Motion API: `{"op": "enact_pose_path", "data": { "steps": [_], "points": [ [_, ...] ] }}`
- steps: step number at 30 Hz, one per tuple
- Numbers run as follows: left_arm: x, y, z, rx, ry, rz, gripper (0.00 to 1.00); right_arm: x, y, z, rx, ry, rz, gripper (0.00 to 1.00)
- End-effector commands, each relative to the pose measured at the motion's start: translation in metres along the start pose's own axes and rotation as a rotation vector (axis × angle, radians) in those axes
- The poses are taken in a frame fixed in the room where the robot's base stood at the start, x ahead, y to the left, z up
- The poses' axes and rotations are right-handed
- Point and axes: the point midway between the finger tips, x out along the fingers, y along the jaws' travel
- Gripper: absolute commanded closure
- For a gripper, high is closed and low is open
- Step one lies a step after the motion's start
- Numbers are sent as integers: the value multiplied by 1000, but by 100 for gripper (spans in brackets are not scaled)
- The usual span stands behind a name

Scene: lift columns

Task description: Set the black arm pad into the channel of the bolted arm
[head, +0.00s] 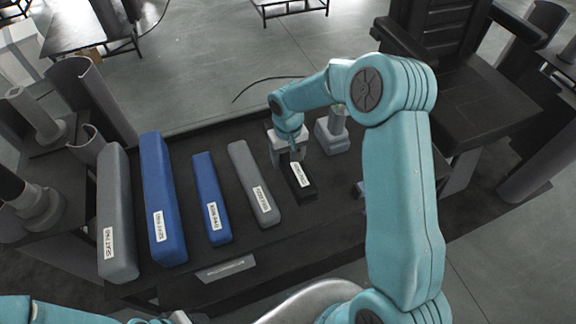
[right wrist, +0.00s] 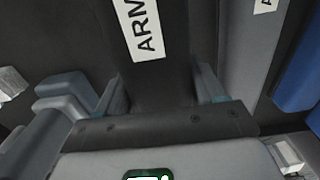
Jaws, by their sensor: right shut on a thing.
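The black arm pad (head: 305,194) is a short dark block with a white label, at the right end of a row of pads on the dark table. My right gripper (head: 293,160) is over its far end, shut on it. In the right wrist view the pad (right wrist: 165,75) runs between the two fingers of my right gripper (right wrist: 163,92), its label partly readable as "ARM". I cannot make out the bolted arm or its channel for certain. My left forearm shows at the lower left edge of the head view; its gripper is out of view.
Left of the pad lie a short grey pad (head: 251,180), a short blue pad (head: 211,195), a long blue pad (head: 161,200) and a long grey pad (head: 115,210). A grey fitting with a post (head: 333,133) stands just right of the gripper. Black equipment (head: 485,105) stands at right.

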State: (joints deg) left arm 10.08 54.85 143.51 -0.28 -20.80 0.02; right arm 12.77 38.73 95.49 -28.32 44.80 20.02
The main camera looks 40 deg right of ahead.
Motion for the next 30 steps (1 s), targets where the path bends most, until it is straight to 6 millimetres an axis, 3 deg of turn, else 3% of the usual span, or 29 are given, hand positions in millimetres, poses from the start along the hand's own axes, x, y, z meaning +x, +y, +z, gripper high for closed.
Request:
{"op": "enact_pose_path", "data": {
  "steps": [6,12,19,30],
  "points": [
    [11,-4,0,0,0,0,57,-70,0,-2,0,9,-2,80],
    [14,-5,0,0,0,0,57,-119,0,-1,0,6,-2,80],
    [12,-4,0,0,0,0,57,-148,0,-1,0,3,0,80],
    [-14,5,0,0,0,0,57,-181,0,0,0,2,0,80]
  ]
}}
